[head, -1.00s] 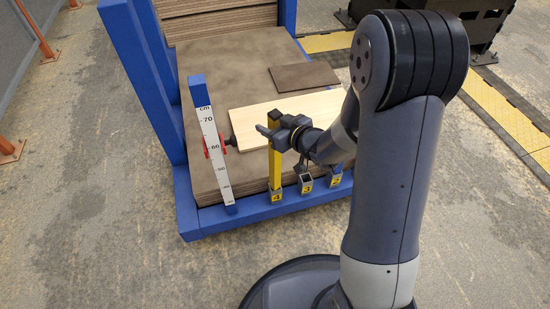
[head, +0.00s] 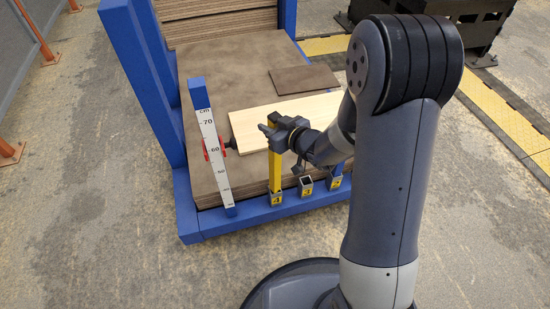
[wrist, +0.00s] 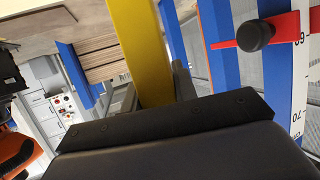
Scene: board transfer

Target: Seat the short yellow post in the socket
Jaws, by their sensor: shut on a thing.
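The yellow post (head: 274,166) stands roughly upright at the front edge of the blue-framed cart. My gripper (head: 273,127) is shut on it near its top. The post's lower end meets the left numbered socket (head: 276,199); I cannot tell how deep it sits. In the wrist view the yellow post (wrist: 140,50) runs up from between the jaws, beside a grey finger (wrist: 183,82).
The middle socket (head: 306,185) looks empty; the right socket (head: 336,183) has a blue piece above it. A scale upright (head: 212,145) with a red slider (head: 222,147) stands left. A pale board (head: 260,118) and a dark board (head: 303,79) lie on the stack.

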